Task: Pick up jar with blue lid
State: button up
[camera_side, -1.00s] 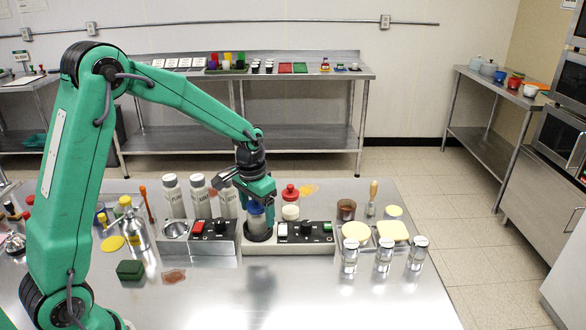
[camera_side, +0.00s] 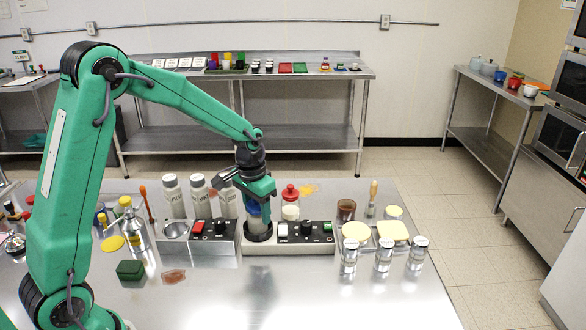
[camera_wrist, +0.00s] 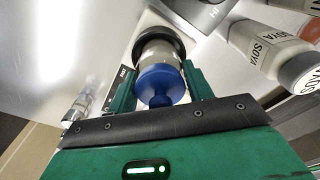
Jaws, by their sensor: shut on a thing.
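The jar with the blue lid (camera_side: 258,227) stands upright at the round black-rimmed holder (camera_side: 259,238) in the middle of the bench. My gripper (camera_side: 262,206) comes down from above and is shut on the jar near its lid, partly hiding it. In the wrist view, the blue lid (camera_wrist: 161,86) is between the two green fingers of my gripper (camera_wrist: 160,72). The black rim (camera_wrist: 160,38) shows around the jar's far end there. Whether the jar's base is clear of the holder cannot be told.
A jar with a red lid (camera_side: 290,203) stands just right of my gripper. Several white-capped bottles (camera_side: 201,197) stand close on the left. Black switch panels (camera_side: 306,232) flank the holder. Small glass jars (camera_side: 383,255) stand front right. The front middle of the bench is clear.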

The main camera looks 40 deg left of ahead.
jog(key=shift+r, duration=0.15)
jog(key=shift+r, duration=0.5)
jog(key=r, duration=0.3)
jog(key=shift+d+r, duration=0.15)
jog(key=shift+d, duration=0.1)
jog(key=s+d+r, duration=0.4)
jog(key=d+r, duration=0.2)
jog(key=d, duration=0.4)
jog(key=shift+s+r, duration=0.2)
jog(key=shift+s, duration=0.15)
jog(key=w+a+f, duration=0.5)
jog(key=w+a, duration=0.1)
jog(key=a, duration=0.3)
jog(key=w+a+f, duration=0.6)
jog(key=a, duration=0.4)
jog(key=shift+w, duration=0.25)
jog(key=shift+f, duration=0.2)
